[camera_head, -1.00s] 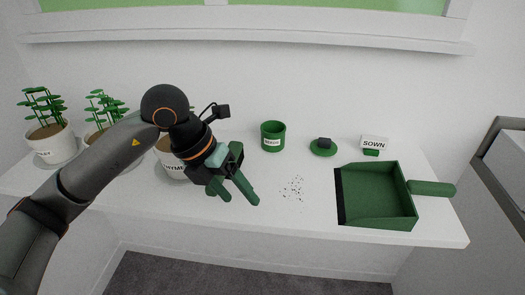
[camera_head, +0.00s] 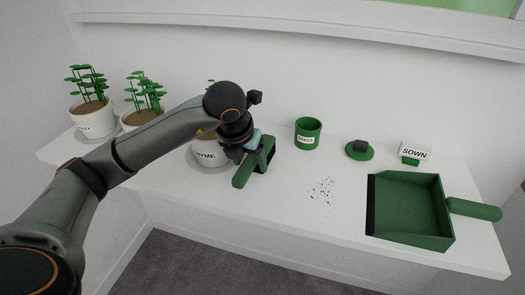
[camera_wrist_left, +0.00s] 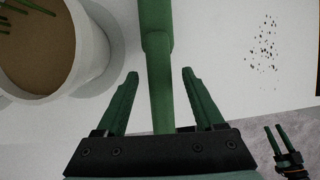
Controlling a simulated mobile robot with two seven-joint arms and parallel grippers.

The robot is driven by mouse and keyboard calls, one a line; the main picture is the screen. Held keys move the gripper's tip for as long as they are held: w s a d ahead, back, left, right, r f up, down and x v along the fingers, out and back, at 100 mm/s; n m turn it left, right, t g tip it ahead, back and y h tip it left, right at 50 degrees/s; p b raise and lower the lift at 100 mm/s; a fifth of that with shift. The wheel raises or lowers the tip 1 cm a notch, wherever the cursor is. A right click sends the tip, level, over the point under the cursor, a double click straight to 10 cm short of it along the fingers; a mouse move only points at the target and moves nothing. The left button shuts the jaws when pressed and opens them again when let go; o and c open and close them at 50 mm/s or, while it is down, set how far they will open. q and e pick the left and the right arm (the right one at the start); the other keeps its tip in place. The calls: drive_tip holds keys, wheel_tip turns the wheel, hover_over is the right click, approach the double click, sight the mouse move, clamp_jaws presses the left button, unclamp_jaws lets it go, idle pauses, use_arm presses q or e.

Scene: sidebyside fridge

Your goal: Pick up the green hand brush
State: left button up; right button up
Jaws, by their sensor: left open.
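The green hand brush (camera_wrist_left: 158,85) shows in the left wrist view as a long green handle running from the top edge down between my fingers. My left gripper (camera_wrist_left: 158,76) is open, with one finger on each side of the handle and visible gaps to it. In the head view my left gripper (camera_head: 252,168) is low over the white shelf, in front of the thyme pot; there I cannot clearly separate brush from green fingers. My right gripper (camera_wrist_left: 279,139) shows small at the lower right of the left wrist view, its two fingers apart and empty.
The thyme pot (camera_head: 210,155) stands close behind my left gripper. Dark specks (camera_head: 321,190) lie on the white shelf (camera_head: 300,220). A green dustpan (camera_head: 412,207), green cup (camera_head: 308,133), round green dish (camera_head: 359,152) and SOWN sign (camera_head: 415,151) are to the right.

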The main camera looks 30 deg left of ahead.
use_arm(q)
drive_tip(key=x, duration=0.3)
drive_tip(key=shift+w+f, duration=0.15)
clamp_jaws()
idle(0.4)
